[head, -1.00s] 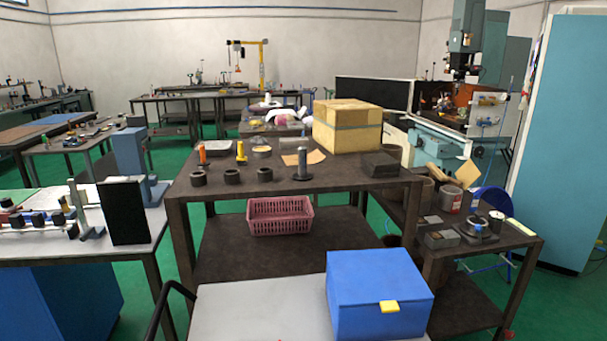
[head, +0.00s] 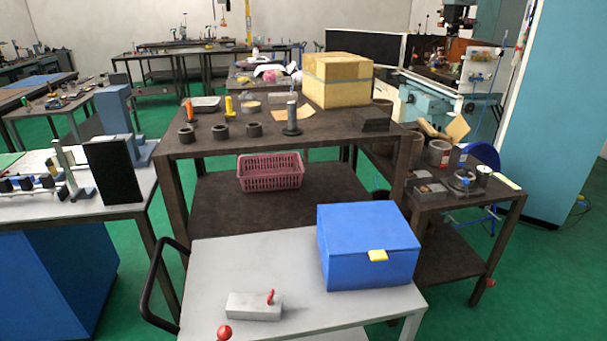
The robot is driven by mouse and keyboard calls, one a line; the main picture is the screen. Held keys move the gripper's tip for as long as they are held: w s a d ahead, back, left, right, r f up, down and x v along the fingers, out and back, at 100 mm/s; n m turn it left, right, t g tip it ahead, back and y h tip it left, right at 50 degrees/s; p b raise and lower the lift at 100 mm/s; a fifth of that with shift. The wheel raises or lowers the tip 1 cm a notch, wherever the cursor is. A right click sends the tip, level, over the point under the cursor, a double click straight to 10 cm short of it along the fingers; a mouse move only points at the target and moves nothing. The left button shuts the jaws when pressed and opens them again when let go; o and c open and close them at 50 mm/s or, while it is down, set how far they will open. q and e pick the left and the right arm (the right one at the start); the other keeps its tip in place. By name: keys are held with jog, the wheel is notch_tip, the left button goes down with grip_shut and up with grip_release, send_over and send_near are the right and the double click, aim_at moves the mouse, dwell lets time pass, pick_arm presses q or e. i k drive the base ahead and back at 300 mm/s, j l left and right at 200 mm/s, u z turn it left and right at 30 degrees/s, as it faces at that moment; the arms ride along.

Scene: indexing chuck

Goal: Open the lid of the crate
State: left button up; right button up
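The blue crate (head: 368,262) stands on the right part of a light grey cart top (head: 260,262) in the head view. Its blue lid (head: 362,228) is closed. A yellow tab (head: 377,256) sits at the lid's front edge, facing me. Neither of my grippers is in view.
A grey block with a red lever (head: 254,306) lies at the cart's front left, near a red ball knob (head: 224,332). A black handle (head: 160,290) curves at the cart's left edge. A dark workbench (head: 270,135) with a pink basket (head: 270,172) on its shelf stands behind.

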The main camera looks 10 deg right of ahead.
aim_at(374, 229)
jog(key=l+z, duration=0.2)
jog(key=l, duration=0.3)
jog(key=i+l+z, duration=0.15)
jog(key=l, duration=0.35)
jog(key=i+l+z, duration=0.2)
jog(key=l, duration=0.25)
jog(key=k, duration=0.05)
